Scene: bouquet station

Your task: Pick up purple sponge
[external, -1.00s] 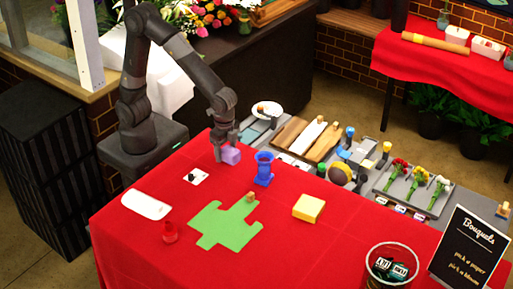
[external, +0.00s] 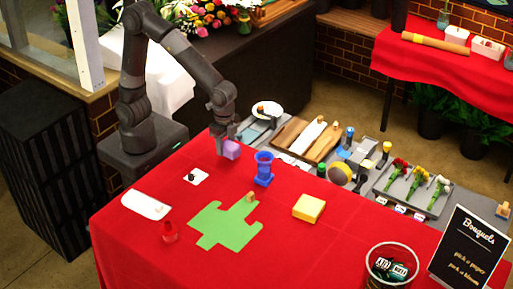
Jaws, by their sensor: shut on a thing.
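The purple sponge (external: 232,149) is a small block near the far left edge of the red table. My gripper (external: 226,145) is at the sponge, reaching down from above, and its jaws are shut on it. The fingers hide part of the sponge's left side. The sponge appears slightly above the cloth, though the exact gap is hard to tell.
A grey work surface with tools lies beyond.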

